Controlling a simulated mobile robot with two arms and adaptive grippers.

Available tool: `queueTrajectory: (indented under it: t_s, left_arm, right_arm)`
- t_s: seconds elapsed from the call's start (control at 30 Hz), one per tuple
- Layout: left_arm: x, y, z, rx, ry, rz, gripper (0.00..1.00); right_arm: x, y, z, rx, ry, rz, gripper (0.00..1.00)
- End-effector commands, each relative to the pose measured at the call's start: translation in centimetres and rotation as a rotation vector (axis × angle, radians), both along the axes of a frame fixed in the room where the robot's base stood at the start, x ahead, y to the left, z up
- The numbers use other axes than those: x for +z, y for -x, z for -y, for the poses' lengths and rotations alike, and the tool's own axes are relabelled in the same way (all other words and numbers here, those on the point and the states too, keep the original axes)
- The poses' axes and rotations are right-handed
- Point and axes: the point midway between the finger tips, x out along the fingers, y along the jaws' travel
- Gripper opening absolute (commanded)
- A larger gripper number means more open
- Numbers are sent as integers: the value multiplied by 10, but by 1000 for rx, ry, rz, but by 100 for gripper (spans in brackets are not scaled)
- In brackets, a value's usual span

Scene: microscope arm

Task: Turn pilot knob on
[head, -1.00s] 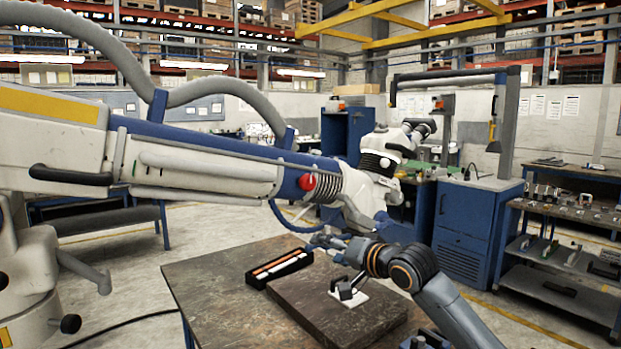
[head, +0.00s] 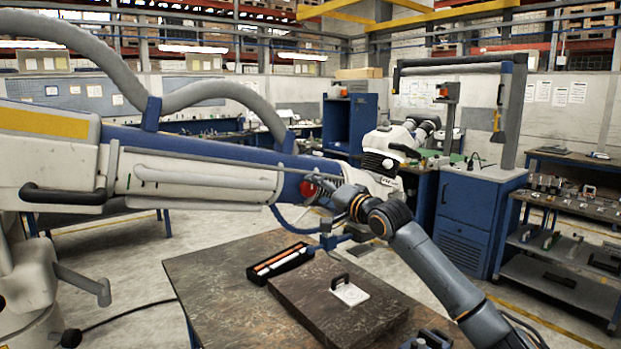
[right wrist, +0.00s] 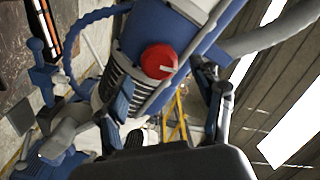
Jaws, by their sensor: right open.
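The microscope's large white and blue arm (head: 215,165) reaches across from the left. A round red knob (head: 308,187) sits on it near the microscope head (head: 385,165); I take this as the pilot knob. My right gripper (head: 326,184) is at the knob's right, its fingers partly blending with the white arm. In the right wrist view the red knob (right wrist: 159,62) lies just beyond and between the open fingers of my right gripper (right wrist: 168,85). Nothing is held, and contact cannot be made out. My left gripper does not show.
Below stands a table (head: 215,290) with a dark slab, a white plate (head: 350,294) with a black handle, and a black tray (head: 280,262) of light rods. A blue cabinet (head: 465,225) and shelves are behind at right. A blue cable hangs under the microscope arm.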

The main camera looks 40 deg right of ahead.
Motion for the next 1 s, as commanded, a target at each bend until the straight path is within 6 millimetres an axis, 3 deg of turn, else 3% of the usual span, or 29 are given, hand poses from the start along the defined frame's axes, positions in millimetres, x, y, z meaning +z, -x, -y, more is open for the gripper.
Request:
queueTrajectory:
  t_s: [0.1,0.3,0.67,0.9,0.93,1.0]
  left_arm:
    - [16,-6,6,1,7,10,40]
    - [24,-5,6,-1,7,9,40]
    - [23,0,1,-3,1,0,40]
    - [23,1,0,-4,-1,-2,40]
    - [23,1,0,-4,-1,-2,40]
    - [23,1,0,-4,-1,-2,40]
  right_arm:
    - [6,-18,1,0,-2,2,67]
    - [2,-36,3,1,0,1,67]
    - [0,-40,3,1,2,0,67]
    - [0,-40,3,1,2,0,18]
    - [0,-40,3,1,2,-1,13]
    - [0,-40,3,1,2,-1,13]
